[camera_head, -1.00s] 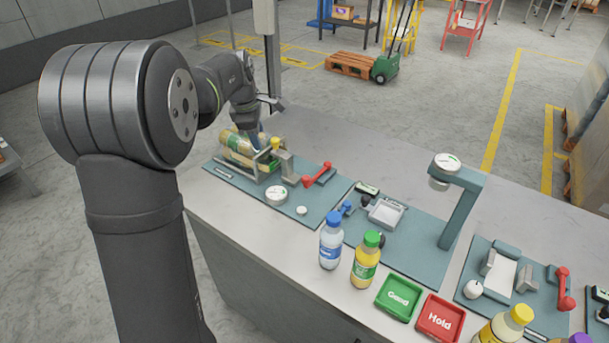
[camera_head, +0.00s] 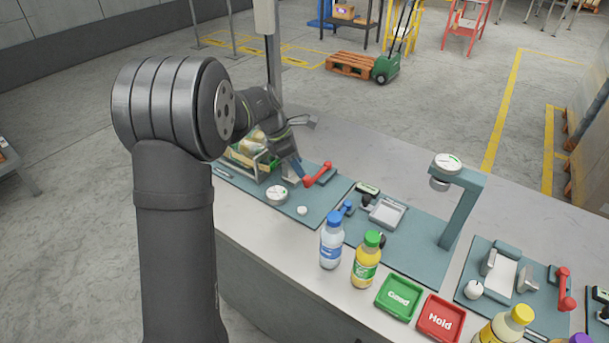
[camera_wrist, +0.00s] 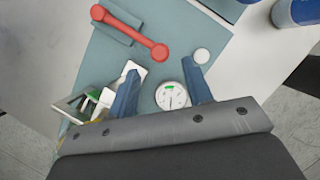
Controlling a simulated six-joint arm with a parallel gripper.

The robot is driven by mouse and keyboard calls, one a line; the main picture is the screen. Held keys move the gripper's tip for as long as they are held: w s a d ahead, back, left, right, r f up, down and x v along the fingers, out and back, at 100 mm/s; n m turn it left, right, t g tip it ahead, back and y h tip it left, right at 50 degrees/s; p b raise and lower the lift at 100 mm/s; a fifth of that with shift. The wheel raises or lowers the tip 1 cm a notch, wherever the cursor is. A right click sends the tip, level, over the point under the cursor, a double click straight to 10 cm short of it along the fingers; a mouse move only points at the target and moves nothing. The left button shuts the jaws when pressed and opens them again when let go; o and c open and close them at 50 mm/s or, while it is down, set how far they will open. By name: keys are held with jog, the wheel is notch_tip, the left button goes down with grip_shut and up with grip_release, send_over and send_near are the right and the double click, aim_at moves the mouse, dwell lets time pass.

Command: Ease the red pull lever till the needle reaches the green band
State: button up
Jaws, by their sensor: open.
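The red pull lever (camera_head: 318,174) stands on the left teal mat and shows in full at the top of the wrist view (camera_wrist: 130,32), with a round knob at each end. The round white gauge (camera_head: 277,195) is on the same mat. In the wrist view the gauge (camera_wrist: 171,96) has a green band near the top of its dial, and its thin needle seems to point away from the band, though it is small. My gripper (camera_wrist: 160,67) is open, its blue fingers apart and empty. It hangs close to the lever, not on it; the head view partly hides the fingers.
A white button (camera_head: 302,210) sits near the gauge. To the right stand a water bottle (camera_head: 331,241), a juice bottle (camera_head: 366,260), a green tray (camera_head: 399,298) and a red tray (camera_head: 440,318).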

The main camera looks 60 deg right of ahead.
jog(key=shift+x, duration=2.75)
grip_shut()
